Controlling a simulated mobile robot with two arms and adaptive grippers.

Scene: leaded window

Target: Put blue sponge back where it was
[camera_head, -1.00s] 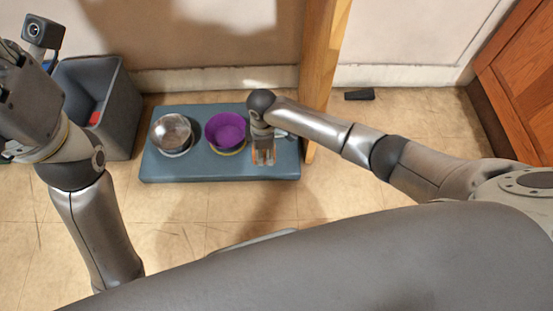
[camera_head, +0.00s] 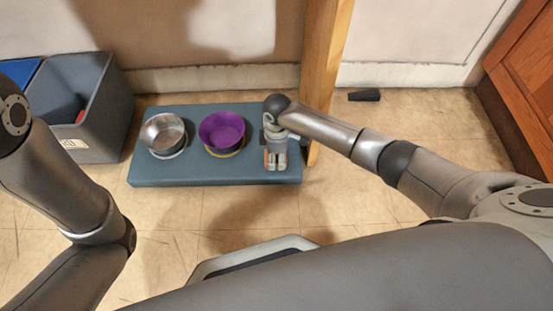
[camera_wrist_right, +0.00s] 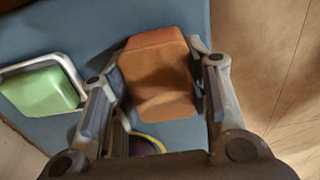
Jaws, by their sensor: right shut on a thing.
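No blue sponge can be made out in either view. My right gripper (camera_head: 276,164) is over the right end of the blue-grey mat (camera_head: 215,178), pointing down. In the right wrist view its fingers (camera_wrist_right: 160,75) are shut on an orange-brown block (camera_wrist_right: 158,62), one finger on each side. In the head view only orange slivers of the block show beside the fingers. I cannot tell whether the block touches the mat. My left arm comes in from the left, but its gripper is outside the picture.
A purple bowl (camera_head: 222,131) and a metal bowl (camera_head: 164,133) stand on the mat. A green block (camera_wrist_right: 40,91) sits in a pale-rimmed holder in the wrist view. A grey bin (camera_head: 97,137) holds something red. A wooden post (camera_head: 322,60) rises close beside my right gripper.

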